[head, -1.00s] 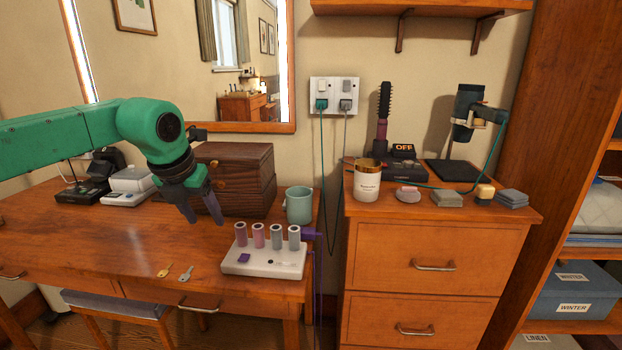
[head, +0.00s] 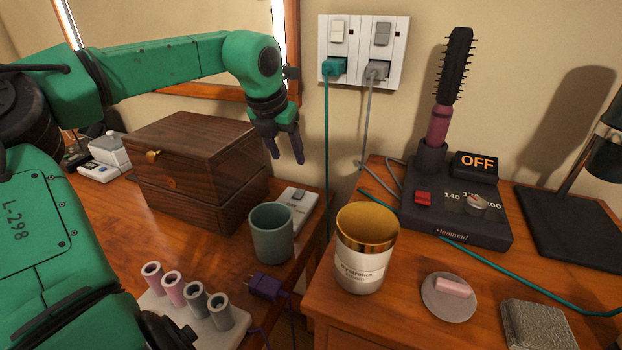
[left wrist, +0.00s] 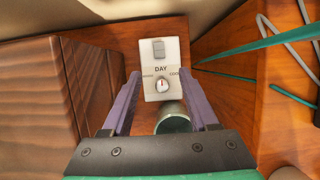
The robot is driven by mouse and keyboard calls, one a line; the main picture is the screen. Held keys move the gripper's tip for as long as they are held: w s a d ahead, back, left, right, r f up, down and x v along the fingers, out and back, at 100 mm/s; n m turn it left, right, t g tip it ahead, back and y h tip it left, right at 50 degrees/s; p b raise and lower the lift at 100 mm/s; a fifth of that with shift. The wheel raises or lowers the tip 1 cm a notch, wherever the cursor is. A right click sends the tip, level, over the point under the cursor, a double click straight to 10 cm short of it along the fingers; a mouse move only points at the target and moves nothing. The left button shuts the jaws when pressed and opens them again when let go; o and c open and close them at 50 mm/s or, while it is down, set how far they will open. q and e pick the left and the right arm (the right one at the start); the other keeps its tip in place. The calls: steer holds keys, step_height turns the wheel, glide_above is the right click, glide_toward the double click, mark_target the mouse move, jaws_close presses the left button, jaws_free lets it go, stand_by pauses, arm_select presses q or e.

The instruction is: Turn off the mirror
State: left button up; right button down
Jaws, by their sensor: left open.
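The mirror (head: 190,14) has a wooden frame and a bright light strip (head: 279,14) along its right edge in the head view. The left wrist view shows the panel (left wrist: 172,61) from above, with a grey rocker switch (left wrist: 158,49), the word DAY and a round knob (left wrist: 162,85). My left gripper (head: 287,159) is open and empty above the panel. Its fingers (left wrist: 159,74) stand on either side of the panel in the wrist view. My right gripper is not in view.
A dark wooden box (head: 195,150) stands left of the panel, a green cup (head: 271,238) just in front. A purple plug (head: 264,287) lies near the desk edge. Wall sockets (head: 362,52) with cords, a candle jar (head: 366,250) and a hairbrush stand (head: 455,205) are to the right.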

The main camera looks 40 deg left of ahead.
mark_target(299, 193)
arm_select(q)
steer(key=x, duration=1.2)
steer(key=shift+s+f+b, duration=0.15)
steer(key=shift+s+b, duration=0.1)
steer(key=shift+b, duration=0.05)
steer(key=shift+w+a+f, duration=0.1)
steer(key=shift+w+f, duration=0.15)
steer(key=shift+f, duration=0.3)
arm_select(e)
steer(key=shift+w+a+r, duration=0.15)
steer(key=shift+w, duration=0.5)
